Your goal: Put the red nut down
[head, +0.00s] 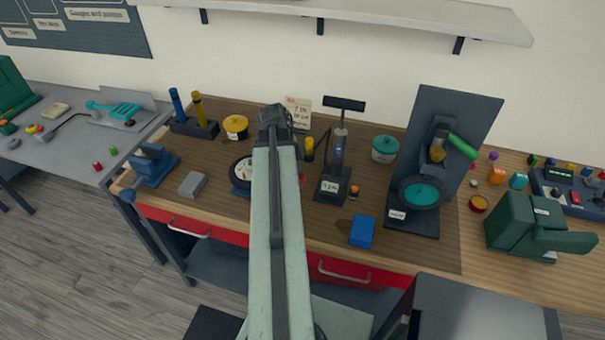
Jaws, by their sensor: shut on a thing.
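My arm reaches up the middle of the head view to a dark joint. My gripper does not show; it seems hidden behind the arm. A small red spot (302,179) shows at the arm's right edge, above the wooden bench (215,225); I cannot tell if it is the red nut. Another small red piece (97,166) stands on the grey bench at far left, near a small green one (113,151).
A wheel (240,171) stands partly behind my arm. A black stand (333,187), a blue block (362,231), a grey block (192,184) and a blue vise (154,164) are nearby. A green machine (525,226) is at right. Bare wood lies along the front edge.

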